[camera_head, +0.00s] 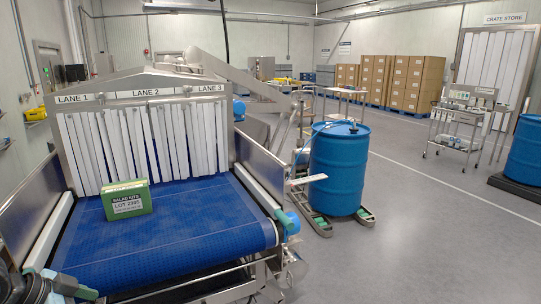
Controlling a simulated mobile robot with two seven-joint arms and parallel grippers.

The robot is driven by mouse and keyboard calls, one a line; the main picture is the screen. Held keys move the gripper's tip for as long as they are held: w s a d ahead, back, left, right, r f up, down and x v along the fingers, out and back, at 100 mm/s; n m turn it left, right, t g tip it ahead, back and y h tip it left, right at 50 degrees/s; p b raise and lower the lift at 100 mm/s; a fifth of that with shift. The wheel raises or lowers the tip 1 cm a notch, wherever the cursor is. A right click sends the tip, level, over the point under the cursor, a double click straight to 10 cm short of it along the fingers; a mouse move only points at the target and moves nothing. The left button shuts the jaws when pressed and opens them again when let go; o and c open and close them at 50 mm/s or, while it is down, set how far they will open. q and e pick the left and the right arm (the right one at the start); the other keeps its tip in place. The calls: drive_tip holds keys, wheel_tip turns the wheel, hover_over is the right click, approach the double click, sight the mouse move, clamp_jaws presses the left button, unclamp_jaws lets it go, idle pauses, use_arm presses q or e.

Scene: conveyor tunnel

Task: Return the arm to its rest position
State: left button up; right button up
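Part of my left arm shows at the bottom left corner. My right arm and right gripper are not in view. A green box with a white label reading "LOT 2895" (127,200) stands on the blue conveyor belt (190,245), on the left part of the belt. The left gripper is apart from the box, nearer to me.
White strip curtains (145,145) hang in the tunnel mouth under lane signs. Metal side walls (262,172) flank the belt. A blue drum (340,168) stands on a low wheeled base to the right. A cart (455,130) and stacked cartons (415,85) are farther back.

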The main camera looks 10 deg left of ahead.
use_arm(q)
drive_tip(key=s+f+n+t+y, duration=0.15)
drive_tip(key=s+f, duration=0.35)
drive_tip(key=f, duration=0.6)
drive_tip(key=s+f+n, duration=0.2)
drive_tip(key=s+f, duration=0.2)
drive_tip(key=f, duration=0.7)
drive_tip(key=s+d+f, duration=0.3)
drive_tip(key=s+d, duration=0.1)
drive_tip(key=d, duration=0.2)
drive_tip(key=s+d+f+n+t, duration=0.1)
drive_tip(key=s+d+f, duration=0.3)
drive_tip(key=d, duration=0.2)
drive_tip(key=s+d+f+n, duration=0.1)
drive_tip(key=s+d+f, duration=0.2)
drive_tip(key=s+d, duration=0.2)
drive_tip(key=shift+d+f+y, duration=0.15)
drive_tip(key=shift+d+y, duration=0.3)
drive_tip(key=shift+d, duration=0.25)
